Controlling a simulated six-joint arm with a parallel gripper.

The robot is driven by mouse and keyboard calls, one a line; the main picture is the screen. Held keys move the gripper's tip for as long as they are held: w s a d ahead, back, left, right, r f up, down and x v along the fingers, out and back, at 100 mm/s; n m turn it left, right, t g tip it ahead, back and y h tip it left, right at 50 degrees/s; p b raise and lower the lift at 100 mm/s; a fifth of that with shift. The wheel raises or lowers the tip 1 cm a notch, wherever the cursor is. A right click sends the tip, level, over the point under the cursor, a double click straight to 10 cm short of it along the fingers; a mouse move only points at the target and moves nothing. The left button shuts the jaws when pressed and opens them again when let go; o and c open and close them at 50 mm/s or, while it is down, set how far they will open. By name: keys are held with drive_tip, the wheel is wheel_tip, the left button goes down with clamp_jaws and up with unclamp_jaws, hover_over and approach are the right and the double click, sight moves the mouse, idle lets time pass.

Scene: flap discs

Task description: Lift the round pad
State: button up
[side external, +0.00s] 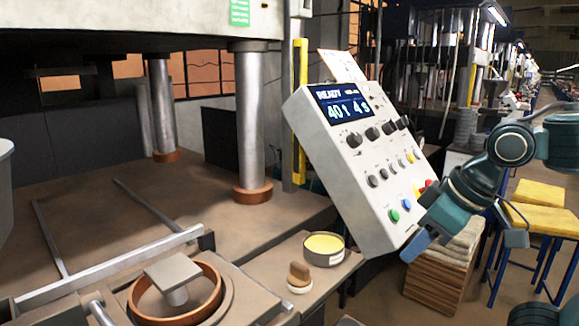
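The round pad (300,289) is small and whitish, with an upright brown grip on top. It rests on the brown surface in the lower middle of the side external view. My gripper (467,242) is at the right, well above and to the right of the pad. Its two teal fingers are spread wide with nothing seen between them, and it is apart from the pad. One finger overlaps the lower right edge of the control panel in the picture; I cannot tell whether they touch.
A round tin with yellow contents (324,246) stands just behind the pad. A copper-coloured ring mould (213,292) with a grey square-topped piece is to the left. The tilted control panel (352,165) stands between pad and gripper. A steel column (251,130) rises behind.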

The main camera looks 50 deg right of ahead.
drive_tip(key=w+a+r, duration=0.1)
drive_tip(key=w+a, duration=0.2)
drive_tip(key=w, duration=0.3)
drive_tip(key=g, duration=0.1)
approach(303, 266)
drive_tip(key=x, duration=0.2)
drive_tip(key=shift+w, duration=0.15)
drive_tip(key=shift+f, duration=0.2)
drive_tip(key=shift+x, duration=3.3)
clamp_jaws()
